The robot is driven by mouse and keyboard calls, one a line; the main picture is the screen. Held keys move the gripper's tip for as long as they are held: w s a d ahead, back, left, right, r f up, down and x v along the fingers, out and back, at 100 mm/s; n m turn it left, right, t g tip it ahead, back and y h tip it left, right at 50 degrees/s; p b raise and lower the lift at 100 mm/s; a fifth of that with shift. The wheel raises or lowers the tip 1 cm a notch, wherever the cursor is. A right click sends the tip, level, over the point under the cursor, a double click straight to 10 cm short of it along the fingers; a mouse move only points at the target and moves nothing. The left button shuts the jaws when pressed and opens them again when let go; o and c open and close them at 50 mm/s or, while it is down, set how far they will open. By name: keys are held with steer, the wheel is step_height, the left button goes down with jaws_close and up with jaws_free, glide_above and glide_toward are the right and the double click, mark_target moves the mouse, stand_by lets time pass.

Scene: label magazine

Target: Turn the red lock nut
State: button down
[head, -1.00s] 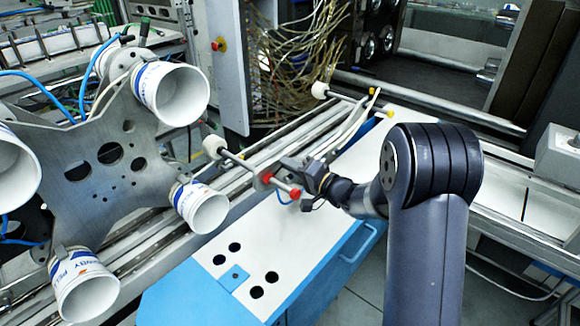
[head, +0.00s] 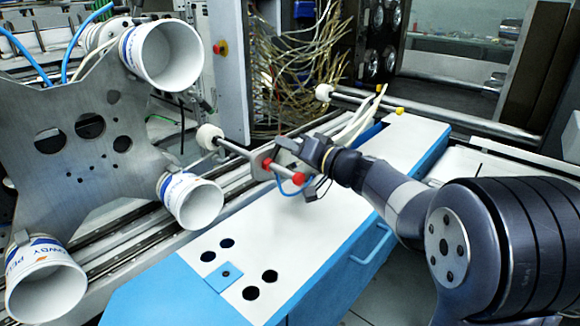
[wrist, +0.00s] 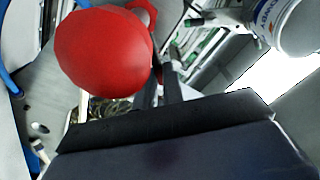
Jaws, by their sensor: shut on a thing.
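The red lock nut (head: 267,164) sits on a metal rod beside a small grey plate. In the wrist view, a red part at the top (wrist: 146,13), partly covered, appears to be the same nut. A larger red knob (head: 298,179) is on the rod's near end; it looms large in the wrist view (wrist: 105,52). My gripper (head: 274,158) reaches in from the right, its jaws shut on the red lock nut. Its dark fingers (wrist: 161,80) show in the wrist view beside the knob. The exact finger contact is partly hidden.
A white-topped blue bench (head: 310,230) with round holes lies below the rod. A metal plate with white cups (head: 190,202) stands at left. A white roller (head: 209,137) is on the rod's far end. Loose cables (head: 295,85) hang behind.

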steer(key=shift+s+a+r+n+b, duration=0.4)
steer(key=shift+n+b, duration=1)
steer(key=shift+b, duration=1.6)
steer(key=shift+s+a+r+n+b, duration=0.1)
steer(key=shift+s+a+n+b, duration=0.5)
steer(key=shift+n+b, duration=1.6)
steer(key=shift+s+a+r+n+b, duration=0.25)
steer(key=shift+s+n+b, duration=0.4)
steer(key=shift+b, duration=3.1)
steer(key=c, duration=1.5)
jaws_free()
